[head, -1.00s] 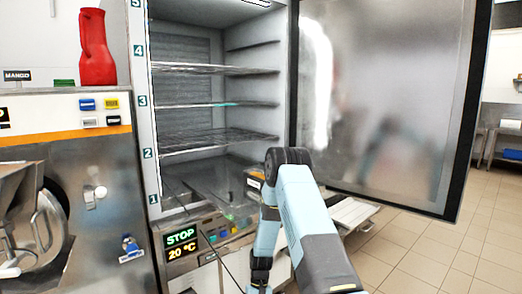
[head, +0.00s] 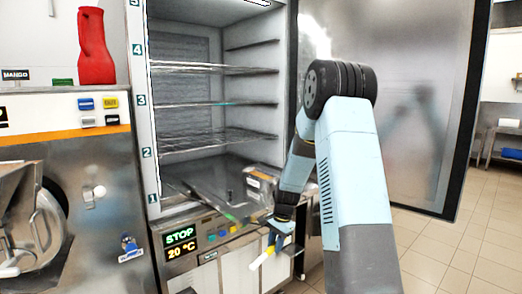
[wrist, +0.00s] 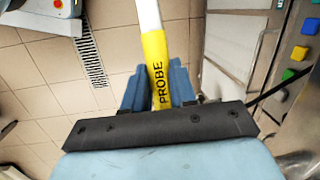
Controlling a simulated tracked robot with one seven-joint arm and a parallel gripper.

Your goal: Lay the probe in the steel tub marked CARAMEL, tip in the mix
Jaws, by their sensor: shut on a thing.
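The probe has a yellow handle marked PROBE and a white shaft. In the wrist view the handle (wrist: 156,68) sits between the blue fingers of my gripper (wrist: 159,80), which is shut on it. In the head view the probe (head: 261,259) slants down-left from my gripper (head: 274,243), in front of the cabinet's lower front. A steel container (head: 262,182) with a small label stands at the bottom right of the open cabinet, partly behind my arm. Its label is too small to read, and its inside cannot be made out.
The cabinet's wire racks (head: 215,139) are above. The open door (head: 400,110) stands behind my arm. A control panel (head: 180,243) reads STOP and 20 °C. A red jug (head: 95,50) stands on the left machine. Tiled floor (head: 440,255) is clear at right.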

